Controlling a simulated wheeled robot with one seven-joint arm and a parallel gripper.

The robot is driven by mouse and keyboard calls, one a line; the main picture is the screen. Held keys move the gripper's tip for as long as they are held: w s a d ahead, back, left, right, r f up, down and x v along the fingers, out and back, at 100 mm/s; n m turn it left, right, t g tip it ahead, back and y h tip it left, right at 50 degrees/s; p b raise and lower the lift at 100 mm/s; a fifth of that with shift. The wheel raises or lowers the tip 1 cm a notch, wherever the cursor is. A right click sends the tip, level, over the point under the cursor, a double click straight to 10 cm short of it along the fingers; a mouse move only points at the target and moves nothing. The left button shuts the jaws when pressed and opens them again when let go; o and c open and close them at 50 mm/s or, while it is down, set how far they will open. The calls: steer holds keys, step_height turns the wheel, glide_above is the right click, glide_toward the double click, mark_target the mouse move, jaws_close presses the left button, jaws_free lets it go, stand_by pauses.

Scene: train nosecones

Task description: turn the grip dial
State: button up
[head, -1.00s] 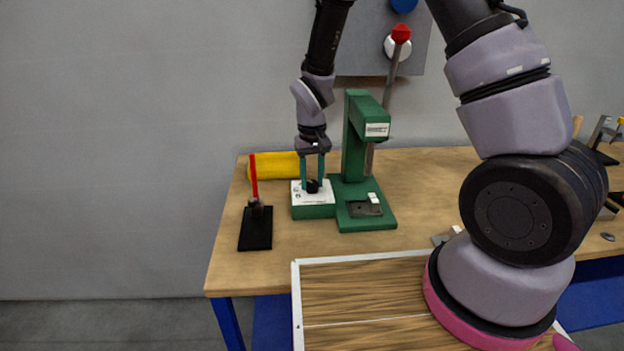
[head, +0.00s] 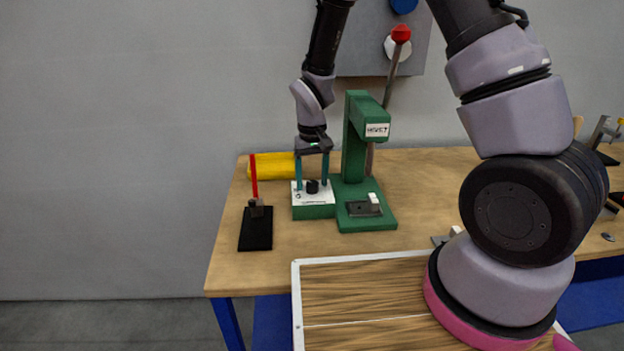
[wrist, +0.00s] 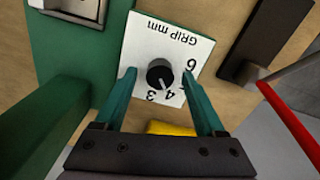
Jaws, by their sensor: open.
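The grip dial (head: 312,187) is a small black knob on a white plate on top of a green box (head: 314,211), left of the green press (head: 356,160). In the wrist view the dial (wrist: 160,74) has a light pointer line toward the 4, on a plate (wrist: 184,40) marked "GRIP mm" with numbers along one edge. My gripper (head: 312,171) points down over the dial. In the wrist view its green fingers (wrist: 159,82) are spread wide, one on each side of the knob, with gaps to it.
A black base with a red upright lever (head: 254,178) stands to the left. A yellow cylinder (head: 270,166) lies behind the green box. The press lever has a red knob (head: 401,33). A wood-topped, white-edged surface (head: 370,290) is in front.

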mark_target(312, 183)
step_height(312, 183, up, 11)
stand_by(0.4)
steer(key=shift+s+f, duration=0.1)
steer(key=shift+f, duration=0.05)
